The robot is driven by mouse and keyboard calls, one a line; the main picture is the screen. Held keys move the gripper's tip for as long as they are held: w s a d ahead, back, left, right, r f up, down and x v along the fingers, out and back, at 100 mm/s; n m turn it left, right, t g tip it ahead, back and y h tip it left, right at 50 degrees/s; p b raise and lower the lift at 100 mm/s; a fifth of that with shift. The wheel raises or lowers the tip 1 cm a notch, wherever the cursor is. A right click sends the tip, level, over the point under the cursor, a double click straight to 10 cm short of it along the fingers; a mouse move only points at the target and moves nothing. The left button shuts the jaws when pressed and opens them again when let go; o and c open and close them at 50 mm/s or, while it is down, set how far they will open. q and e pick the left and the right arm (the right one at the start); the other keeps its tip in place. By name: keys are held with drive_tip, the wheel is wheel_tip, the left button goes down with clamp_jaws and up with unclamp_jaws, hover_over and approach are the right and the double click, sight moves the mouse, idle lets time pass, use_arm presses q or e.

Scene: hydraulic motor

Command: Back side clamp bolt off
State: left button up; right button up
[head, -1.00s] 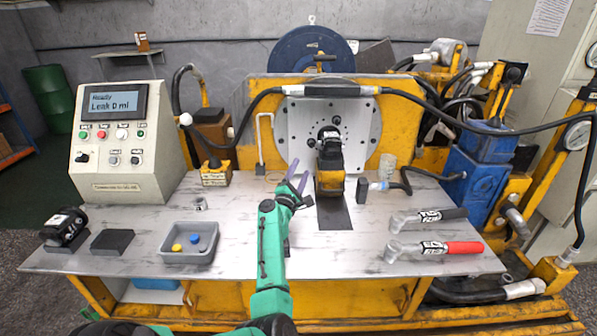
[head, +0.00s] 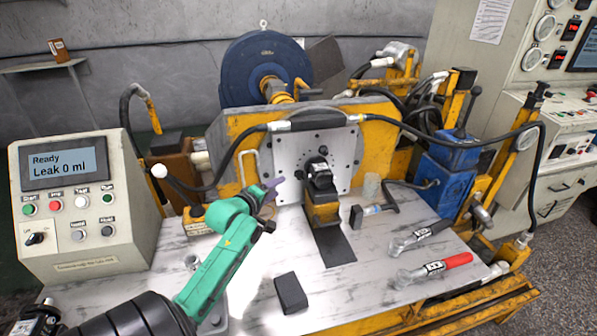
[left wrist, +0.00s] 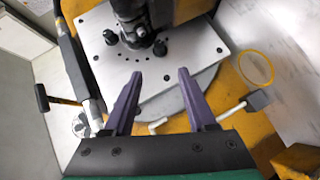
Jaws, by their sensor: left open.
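The dark motor (head: 320,179) sits against the grey mounting plate (head: 283,160), above a yellow support (head: 321,212). In the left wrist view the motor (left wrist: 140,22) is at the top of the plate (left wrist: 150,75). Two black clamp bolts show beside it, one to its left (left wrist: 110,37) and one to its right (left wrist: 160,47). My left gripper (head: 273,189) is left of the motor, in front of the plate. In the left wrist view its purple fingers (left wrist: 156,74) are apart and nothing is between them. My right gripper is not in view.
A black hose (head: 395,123) runs across the top of the fixture. The control box (head: 85,200) stands at left.

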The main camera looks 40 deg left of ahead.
use_arm(q)
approach(297, 176)
drive_tip(key=w, duration=0.1)
drive_tip(key=x, duration=0.3)
drive_tip(key=b+x, duration=0.1)
drive_tip(key=x, duration=0.3)
drive_tip(key=shift+a+f, duration=0.1)
drive_tip(key=shift+f, duration=0.15)
drive_tip(key=shift+w, duration=0.3)
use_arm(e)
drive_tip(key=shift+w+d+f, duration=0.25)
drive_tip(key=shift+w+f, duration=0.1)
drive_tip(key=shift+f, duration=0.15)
use_arm(q)
drive_tip(key=shift+a, duration=0.1)
clamp_jaws()
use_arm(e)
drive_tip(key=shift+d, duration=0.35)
